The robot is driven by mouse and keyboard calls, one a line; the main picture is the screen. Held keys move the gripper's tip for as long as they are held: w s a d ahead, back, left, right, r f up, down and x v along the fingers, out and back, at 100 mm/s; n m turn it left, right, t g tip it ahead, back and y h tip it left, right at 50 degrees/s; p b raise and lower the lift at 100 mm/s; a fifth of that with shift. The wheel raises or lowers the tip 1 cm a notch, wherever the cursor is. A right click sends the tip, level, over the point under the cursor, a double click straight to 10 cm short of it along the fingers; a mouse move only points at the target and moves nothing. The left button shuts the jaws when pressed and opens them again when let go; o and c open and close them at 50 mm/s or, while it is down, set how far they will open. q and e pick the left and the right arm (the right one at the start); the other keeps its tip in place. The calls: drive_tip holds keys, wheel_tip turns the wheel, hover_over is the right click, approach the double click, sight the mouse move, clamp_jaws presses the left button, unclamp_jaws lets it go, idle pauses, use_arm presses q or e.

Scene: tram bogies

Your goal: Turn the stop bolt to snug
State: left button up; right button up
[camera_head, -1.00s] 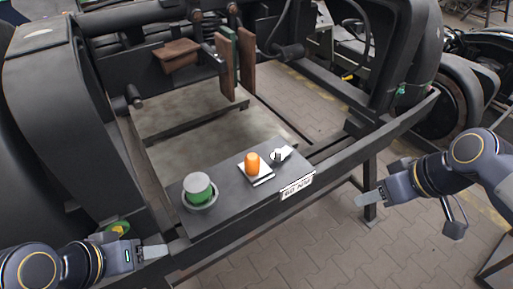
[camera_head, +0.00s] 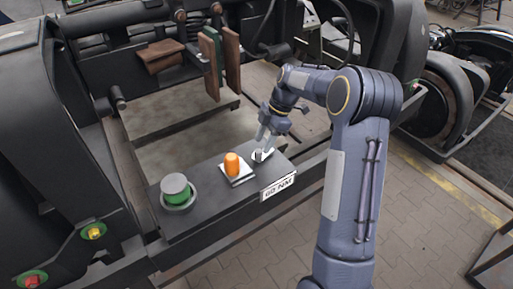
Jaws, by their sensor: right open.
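The stop bolt appears to be the small pale metal piece (camera_head: 261,156) at the right end of the dark plate (camera_head: 225,203); it is small and partly covered by my gripper. My right gripper (camera_head: 263,146) reaches down from above with its fingers open at this piece. I cannot tell whether the fingers touch it. A label reading "60 NM" (camera_head: 279,187) is on the plate's front edge. My left gripper is not clearly seen in this view.
An orange cylinder (camera_head: 232,165) stands on a white square base on the plate. A green, grey-topped round piece (camera_head: 176,190) sits at the plate's left end. Brown blocks (camera_head: 161,57) are on the frame behind. Yellow (camera_head: 93,232) and red (camera_head: 32,279) buttons are at lower left.

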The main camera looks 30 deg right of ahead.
sight(259, 151)
drive_tip(key=shift+x, duration=1.8)
drive_tip(key=shift+d, duration=0.1)
clamp_jaws()
